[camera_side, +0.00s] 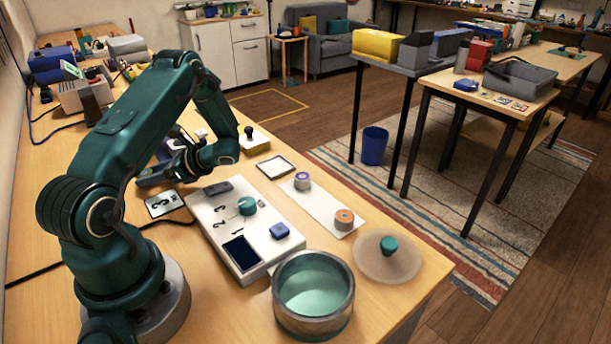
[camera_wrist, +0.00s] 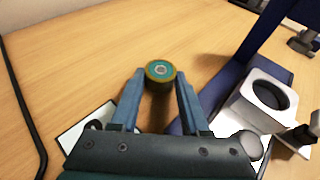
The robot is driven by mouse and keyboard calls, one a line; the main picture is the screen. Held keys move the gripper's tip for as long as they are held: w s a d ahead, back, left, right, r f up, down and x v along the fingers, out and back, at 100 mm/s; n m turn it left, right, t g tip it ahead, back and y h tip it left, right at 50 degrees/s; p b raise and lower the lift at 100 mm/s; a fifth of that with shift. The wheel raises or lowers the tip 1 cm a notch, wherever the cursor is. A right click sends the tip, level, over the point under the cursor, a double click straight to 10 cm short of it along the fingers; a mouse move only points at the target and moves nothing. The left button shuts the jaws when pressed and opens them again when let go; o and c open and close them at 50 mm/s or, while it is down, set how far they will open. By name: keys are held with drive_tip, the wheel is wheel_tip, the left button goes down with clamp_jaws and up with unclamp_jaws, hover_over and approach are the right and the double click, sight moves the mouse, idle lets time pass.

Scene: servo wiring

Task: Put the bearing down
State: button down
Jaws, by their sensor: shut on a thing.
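The bearing (camera_wrist: 160,74) is a small round piece with a teal face, a pale centre and a gold-brown rim. In the wrist view it sits between the fingertips of my gripper (camera_wrist: 161,80), which is shut on it. The wood table top shows around and beyond it; I cannot tell whether it touches the table.
A dark blue fixture (camera_wrist: 225,82) with a white ringed block (camera_wrist: 262,100) stands close right of my gripper. A marked card (camera_wrist: 72,136) lies at lower left, and a black cable (camera_wrist: 22,112) runs along the left. The wood beyond the bearing is clear.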

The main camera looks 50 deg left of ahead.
drive_tip(key=shift+f, duration=0.3)
drive_tip(key=shift+c, duration=1.9)
unclamp_jaws()
drive_tip(key=shift+r, duration=0.15)
drive_tip(key=v, duration=1.2)
drive_tip(key=shift+s, duration=0.1)
drive_tip(key=d+r+n+t+h, duration=0.3)
drive_tip(key=d+t, duration=0.1)
drive_tip(key=d, duration=0.4)
drive_tip(key=s+d+r+n+t+h, duration=0.1)
drive_tip(key=d+r+n+t+h, duration=0.2)
drive_tip(key=d, duration=0.5)
drive_tip(key=s+d+r+n+t+h, duration=0.1)
drive_tip(key=d+r+n+t+h, duration=0.2)
drive_tip(key=d+r+t, duration=0.2)
drive_tip(key=d+t, duration=0.2)
drive_tip(key=d, duration=0.2)
drive_tip(key=shift+r+h, duration=0.25)
drive_tip(key=shift+h, duration=0.15)
drive_tip(key=shift+o, duration=0.4)
drive_tip(key=shift+s+d+r+n+t, duration=0.1)
drive_tip(key=shift+s+d+n+t, duration=0.1)
drive_tip(key=shift+d+n+t, duration=0.15)
